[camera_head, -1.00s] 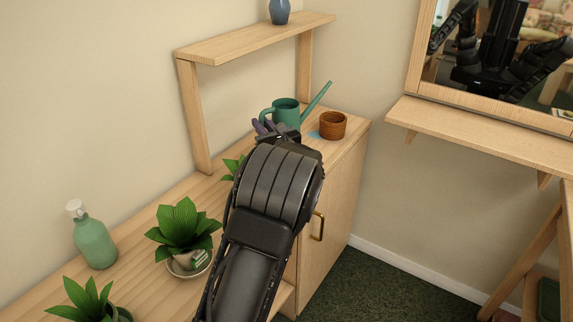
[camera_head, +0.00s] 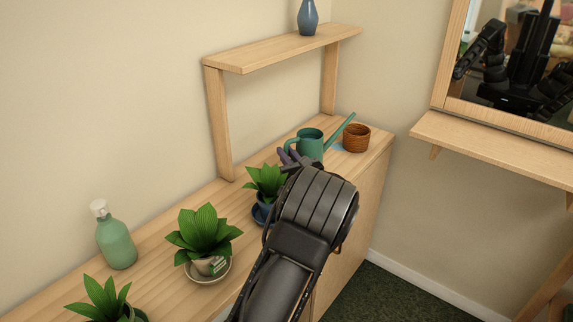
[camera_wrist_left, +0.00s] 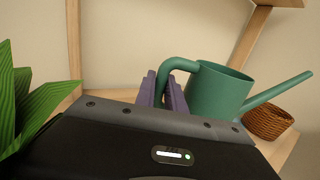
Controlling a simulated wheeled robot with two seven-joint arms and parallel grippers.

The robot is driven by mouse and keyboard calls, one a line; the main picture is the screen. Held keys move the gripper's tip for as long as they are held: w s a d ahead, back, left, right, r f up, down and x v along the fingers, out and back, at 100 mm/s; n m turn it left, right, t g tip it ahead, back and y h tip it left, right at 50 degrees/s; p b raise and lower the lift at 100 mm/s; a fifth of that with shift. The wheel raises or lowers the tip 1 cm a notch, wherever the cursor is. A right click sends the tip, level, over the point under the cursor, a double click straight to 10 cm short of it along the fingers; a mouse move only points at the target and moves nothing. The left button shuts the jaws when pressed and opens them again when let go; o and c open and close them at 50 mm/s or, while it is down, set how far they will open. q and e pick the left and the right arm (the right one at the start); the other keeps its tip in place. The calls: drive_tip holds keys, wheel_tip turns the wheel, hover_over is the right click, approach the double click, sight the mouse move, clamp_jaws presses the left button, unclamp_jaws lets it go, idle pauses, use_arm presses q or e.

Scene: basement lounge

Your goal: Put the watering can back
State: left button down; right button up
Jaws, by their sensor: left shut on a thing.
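The green watering can (camera_head: 310,144) is at the far end of the wooden cabinet top (camera_head: 160,256), below the shelf. Its long spout points up and right, towards the brown pot. My left gripper (camera_head: 291,158) is shut on the can's handle, with its purple fingers on both sides of it. In the left wrist view, the can (camera_wrist_left: 217,92) is upright, with its handle between the fingers (camera_wrist_left: 163,90). My wrist hides the can's base there, so I cannot tell whether it touches the wood. My right gripper is out of view.
A brown pot (camera_head: 356,139) stands right of the can, with a light blue patch (camera_head: 337,147) between them. Potted plants (camera_head: 204,230) and a green bottle (camera_head: 117,245) stand along the cabinet. The shelf (camera_head: 283,50) with a blue vase (camera_head: 307,18) is above.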

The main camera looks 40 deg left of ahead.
use_arm(q)
drive_tip(key=shift+f, duration=1.75)
drive_tip(key=shift+f, duration=0.1)
drive_tip(key=c, duration=1.4)
unclamp_jaws()
drive_tip(key=shift+f, duration=0.1)
drive_tip(key=shift+r, duration=0.2)
drive_tip(key=shift+s+d+f, duration=0.1)
drive_tip(key=shift+s+d, duration=0.05)
drive_tip(key=shift+d, duration=0.2)
drive_tip(key=v, duration=1.1)
drive_tip(key=shift+s+d, duration=0.1)
